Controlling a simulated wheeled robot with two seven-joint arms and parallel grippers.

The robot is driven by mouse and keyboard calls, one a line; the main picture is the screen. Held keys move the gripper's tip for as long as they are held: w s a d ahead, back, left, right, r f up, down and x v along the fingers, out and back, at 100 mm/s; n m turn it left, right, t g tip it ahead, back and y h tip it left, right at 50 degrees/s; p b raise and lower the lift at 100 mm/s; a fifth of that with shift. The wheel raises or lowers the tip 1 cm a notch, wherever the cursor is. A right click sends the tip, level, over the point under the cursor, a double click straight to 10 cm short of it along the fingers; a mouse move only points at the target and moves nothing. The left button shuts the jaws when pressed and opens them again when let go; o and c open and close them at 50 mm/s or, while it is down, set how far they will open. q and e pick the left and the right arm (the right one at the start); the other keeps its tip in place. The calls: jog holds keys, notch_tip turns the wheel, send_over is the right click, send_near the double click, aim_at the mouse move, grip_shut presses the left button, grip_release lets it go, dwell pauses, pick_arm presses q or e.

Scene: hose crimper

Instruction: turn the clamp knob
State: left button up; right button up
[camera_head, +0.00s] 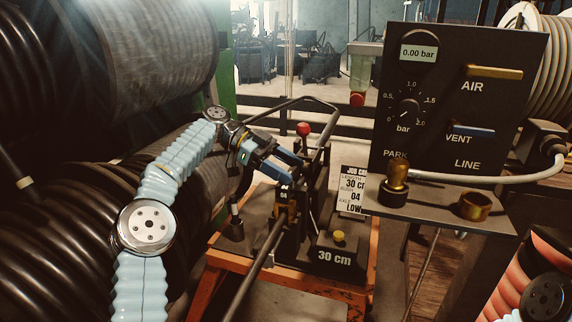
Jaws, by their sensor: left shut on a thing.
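The crimper (300,240), a dark machine with a "30 cm" plate, stands on an orange-framed bench in the middle. My left gripper (294,171), with blue fingers, reaches in from the left to the top of the crimper's clamp. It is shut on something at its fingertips. This appears to be the clamp knob, but the fingers hide it, so its angle cannot be told. A dark hose (254,268) runs from the lower front up to the clamp, below the gripper. My right gripper is not in view.
A red-topped lever (303,129) stands just beyond the fingers. A yellow button (338,236) is at the crimper's front right. The gauge panel (440,120) reads 0.00 bar at right. Large hose reels (60,80) crowd the left.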

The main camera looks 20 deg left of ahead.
pick_arm(q)
jog(key=o, duration=1.1)
jog(key=shift+c, duration=0.2)
